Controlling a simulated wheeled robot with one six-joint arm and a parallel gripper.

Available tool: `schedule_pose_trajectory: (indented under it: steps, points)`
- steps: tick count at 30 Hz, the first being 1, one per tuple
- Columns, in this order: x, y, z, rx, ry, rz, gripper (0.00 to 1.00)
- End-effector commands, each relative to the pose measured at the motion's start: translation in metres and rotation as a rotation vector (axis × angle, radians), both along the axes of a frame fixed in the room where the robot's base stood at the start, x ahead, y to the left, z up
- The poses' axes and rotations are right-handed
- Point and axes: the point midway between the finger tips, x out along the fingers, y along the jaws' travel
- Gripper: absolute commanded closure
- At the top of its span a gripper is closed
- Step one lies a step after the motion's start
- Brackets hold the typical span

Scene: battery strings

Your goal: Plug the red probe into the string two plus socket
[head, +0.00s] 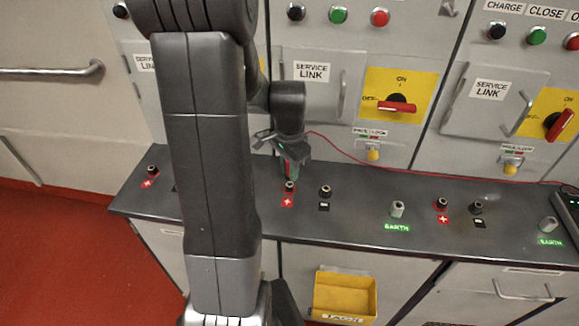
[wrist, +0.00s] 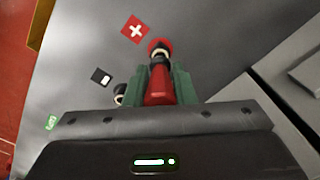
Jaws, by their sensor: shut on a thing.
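My gripper (head: 290,172) is shut on the red probe (wrist: 158,88), which shows between the green fingers in the wrist view. The probe points down at the middle plus socket (head: 290,186), a dark post behind a red plus label (head: 288,202). In the wrist view this socket (wrist: 160,48) has a red ring and lines up with the probe's far end. I cannot tell whether the tip is inside it or just above it. A thin red lead (head: 400,168) runs from the gripper to the right.
The black minus socket (head: 325,190) stands close to the right, and the grey earth socket (head: 397,209) farther right. Other plus sockets are at the left (head: 152,170) and right (head: 442,203). Cabinet panels with a yellow switch plate (head: 375,82) rise behind the shelf. A yellow bin (head: 318,300) hangs below.

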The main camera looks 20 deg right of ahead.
Motion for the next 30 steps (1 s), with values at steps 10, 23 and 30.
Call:
schedule_pose_trajectory:
  steps: [10, 23, 30]
  points:
    - [0.000, 0.000, -0.010, 0.000, 0.000, 0.000, 1.00]
    - [0.000, 0.000, -0.021, 0.000, 0.000, 0.000, 1.00]
    - [0.000, 0.000, -0.027, 0.000, 0.000, 0.000, 1.00]
